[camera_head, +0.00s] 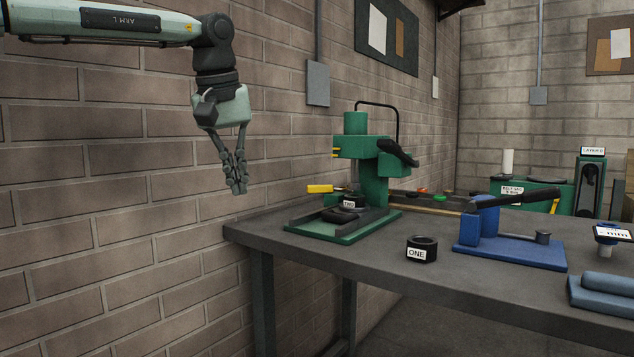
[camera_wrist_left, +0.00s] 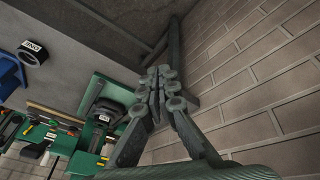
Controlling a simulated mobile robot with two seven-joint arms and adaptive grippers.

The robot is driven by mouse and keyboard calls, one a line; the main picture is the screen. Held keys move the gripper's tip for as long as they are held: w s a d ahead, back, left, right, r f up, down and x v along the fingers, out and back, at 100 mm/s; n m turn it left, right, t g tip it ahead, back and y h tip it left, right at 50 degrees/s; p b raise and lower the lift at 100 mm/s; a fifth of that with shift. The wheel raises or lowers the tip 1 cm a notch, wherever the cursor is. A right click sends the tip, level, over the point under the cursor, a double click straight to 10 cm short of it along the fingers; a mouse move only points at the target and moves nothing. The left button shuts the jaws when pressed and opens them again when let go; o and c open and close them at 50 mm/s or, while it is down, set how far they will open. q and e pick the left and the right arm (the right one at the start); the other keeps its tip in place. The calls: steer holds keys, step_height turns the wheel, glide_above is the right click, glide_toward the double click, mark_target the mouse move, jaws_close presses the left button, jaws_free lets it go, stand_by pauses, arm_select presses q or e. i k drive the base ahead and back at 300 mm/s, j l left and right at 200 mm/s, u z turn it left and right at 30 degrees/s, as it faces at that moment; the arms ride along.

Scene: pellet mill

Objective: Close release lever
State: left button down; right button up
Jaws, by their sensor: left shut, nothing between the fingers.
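The green press (camera_head: 365,160) stands on the left end of the table. A yellow-handled lever (camera_head: 320,188) sticks out to the left at its lower part, and a black handle (camera_head: 398,152) slopes down to the right at its top. No label shows which is the release lever. A black ring marked TWO (camera_head: 349,202) sits in the press. My left gripper (camera_head: 238,190) hangs fingers down by the brick wall, left of the press and apart from it. It is shut and empty; its fingers also show in the left wrist view (camera_wrist_left: 162,85). My right gripper is out of view.
The dark table (camera_head: 330,248) has its left corner below and right of my left gripper. A black ring marked ONE (camera_head: 422,250) and a blue press (camera_head: 510,246) with a black lever stand to the right. Blue rolls (camera_head: 602,290) lie at the right edge.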

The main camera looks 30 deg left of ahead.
mark_target(310, 188)
steer(key=i+j, duration=0.2)
steer(key=i, duration=0.25)
steer(key=i+j, duration=0.2)
steer(key=i, duration=0.2)
steer(key=i+j, duration=0.25)
steer(key=i, duration=0.2)
steer(key=i+j, duration=0.2)
steer(key=i, duration=0.2)
